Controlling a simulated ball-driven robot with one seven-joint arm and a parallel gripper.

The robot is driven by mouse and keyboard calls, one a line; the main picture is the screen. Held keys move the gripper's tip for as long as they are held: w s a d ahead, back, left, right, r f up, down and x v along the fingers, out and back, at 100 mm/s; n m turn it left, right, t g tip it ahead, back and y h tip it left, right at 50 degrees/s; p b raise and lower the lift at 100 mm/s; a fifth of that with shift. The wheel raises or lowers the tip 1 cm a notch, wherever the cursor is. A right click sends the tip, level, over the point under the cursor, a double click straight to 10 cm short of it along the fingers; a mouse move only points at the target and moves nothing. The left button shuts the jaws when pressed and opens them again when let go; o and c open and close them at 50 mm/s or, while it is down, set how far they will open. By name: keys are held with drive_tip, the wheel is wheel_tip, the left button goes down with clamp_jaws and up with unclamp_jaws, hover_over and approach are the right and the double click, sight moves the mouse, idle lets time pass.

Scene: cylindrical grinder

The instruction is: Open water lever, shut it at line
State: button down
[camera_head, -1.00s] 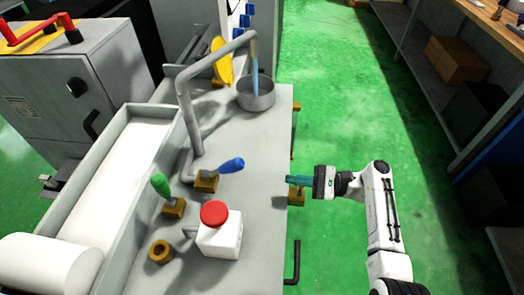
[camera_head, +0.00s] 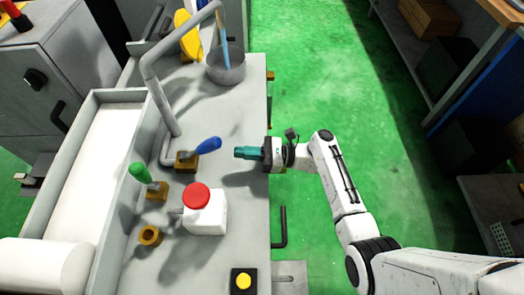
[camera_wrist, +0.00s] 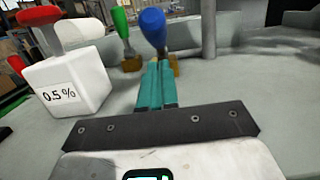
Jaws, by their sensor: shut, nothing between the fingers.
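The blue-handled lever (camera_head: 208,146) sits on a brass valve block (camera_head: 187,162) on the grey bench, its handle tilted to the right. My gripper (camera_head: 238,153) is shut and empty, over the bench edge just right of the blue handle and apart from it. In the wrist view the blue handle (camera_wrist: 152,28) stands straight ahead beyond my fingertips (camera_wrist: 158,66). A grey pipe (camera_head: 160,95) rises behind the valve and bends over a round metal pot (camera_head: 226,73). A pale blue streak (camera_head: 222,32) like water runs from the spout into the pot. No line inside it can be made out.
A green-handled lever (camera_head: 141,173) stands left of the blue one. A brass ring (camera_head: 149,236) and a yellow button box (camera_head: 243,281) are nearer. Green floor lies right.

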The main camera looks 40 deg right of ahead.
drive_tip(key=shift+w+a+r+p, duration=0.25)
drive_tip(key=shift+a+r, duration=0.1)
drive_tip(key=shift+r, duration=0.25)
drive_tip(key=shift+w+a+r+p, duration=0.15)
drive_tip(key=shift+a+r+p, duration=0.15)
drive_tip(key=shift+r, duration=0.25)
drive_tip(key=shift+w+a+r, duration=0.25)
drive_tip(key=shift+a+r, duration=0.1)
drive_tip(key=shift+r, duration=0.1)
drive_tip(key=shift+r, duration=0.1)
